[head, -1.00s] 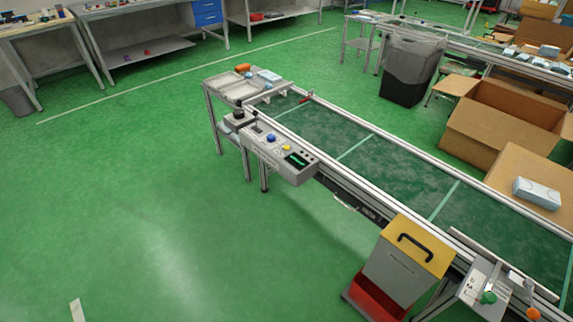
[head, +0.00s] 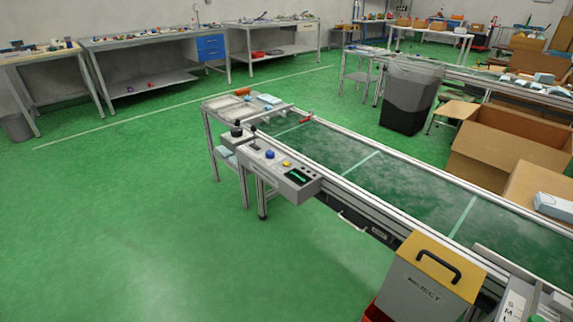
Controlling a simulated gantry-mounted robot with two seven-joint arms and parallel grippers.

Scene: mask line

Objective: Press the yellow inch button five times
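The yellow button (head: 286,164) is small and round and sits on top of a grey control box (head: 302,186) at the near side of the conveyor. A blue button (head: 270,155) is just left of it, and a dark display with green characters is to its right. Neither of my grippers shows in the head view, and nothing covers the yellow button.
The green conveyor belt (head: 410,186) runs from the centre to the lower right. A grey reject bin with a yellow top (head: 437,266) stands at its near side. A cardboard box (head: 500,143) and dark waste bin (head: 408,95) are beyond. Green floor (head: 120,220) at left is clear.

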